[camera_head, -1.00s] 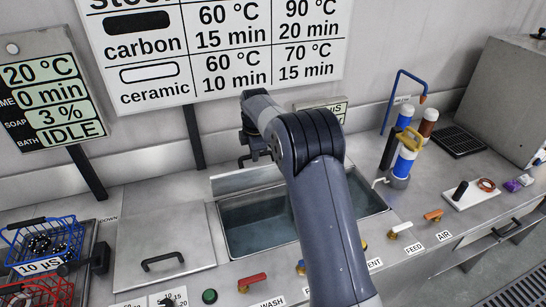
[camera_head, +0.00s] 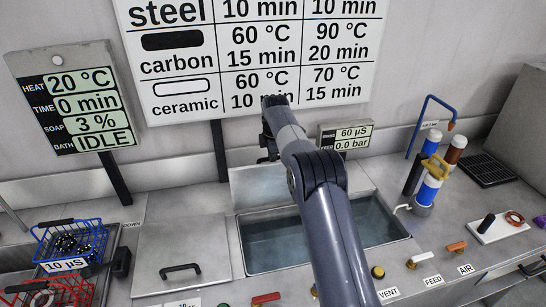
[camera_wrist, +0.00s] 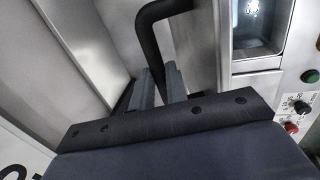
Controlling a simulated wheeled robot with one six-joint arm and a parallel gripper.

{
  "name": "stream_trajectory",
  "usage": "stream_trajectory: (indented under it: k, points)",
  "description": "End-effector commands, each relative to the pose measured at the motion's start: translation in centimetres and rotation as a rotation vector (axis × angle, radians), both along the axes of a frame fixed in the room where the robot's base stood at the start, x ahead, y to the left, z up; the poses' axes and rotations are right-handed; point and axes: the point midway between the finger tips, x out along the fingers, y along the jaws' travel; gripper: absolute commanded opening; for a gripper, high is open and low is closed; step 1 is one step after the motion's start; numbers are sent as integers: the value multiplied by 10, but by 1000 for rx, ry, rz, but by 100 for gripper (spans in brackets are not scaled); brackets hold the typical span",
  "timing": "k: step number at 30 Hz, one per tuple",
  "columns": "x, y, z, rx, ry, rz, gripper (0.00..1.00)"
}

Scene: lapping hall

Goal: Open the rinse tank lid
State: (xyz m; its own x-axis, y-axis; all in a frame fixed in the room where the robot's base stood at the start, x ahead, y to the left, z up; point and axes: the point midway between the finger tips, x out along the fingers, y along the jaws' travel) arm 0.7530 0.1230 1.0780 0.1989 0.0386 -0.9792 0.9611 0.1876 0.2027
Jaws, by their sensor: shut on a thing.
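The rinse tank (camera_head: 300,240) is open in the head view, with water in its basin. Its steel lid (camera_head: 258,187) stands raised steeply along the tank's back edge; my arm hides its right part. My gripper (camera_head: 267,156) is at the top of the lid, on its far side. In the wrist view my gripper (camera_wrist: 160,88) is shut on the black bar handle (camera_wrist: 150,38), with the bar between the two fingers. The handle is hidden in the head view.
A second lid (camera_head: 205,245) with a black handle lies closed to the left. Blue and red baskets (camera_head: 70,240) stand at far left. Filter cylinders (camera_head: 428,188) stand right of the tank. Valves and knobs (camera_head: 377,272) line the front edge. A small display (camera_head: 345,136) is behind.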

Motion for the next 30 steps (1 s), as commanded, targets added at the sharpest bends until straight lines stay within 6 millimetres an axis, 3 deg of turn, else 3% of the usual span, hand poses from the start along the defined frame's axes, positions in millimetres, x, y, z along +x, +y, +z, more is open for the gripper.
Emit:
stream_trajectory:
  k: [1,11,12,19,30]
  points:
    - [-1,0,-9,-1,11,0,0]
    - [-1,0,-9,-2,13,0,0]
    - [-1,0,-9,-2,13,0,16]
    - [-1,0,-6,-2,9,0,35]
    - [-1,0,5,-1,3,0,36]
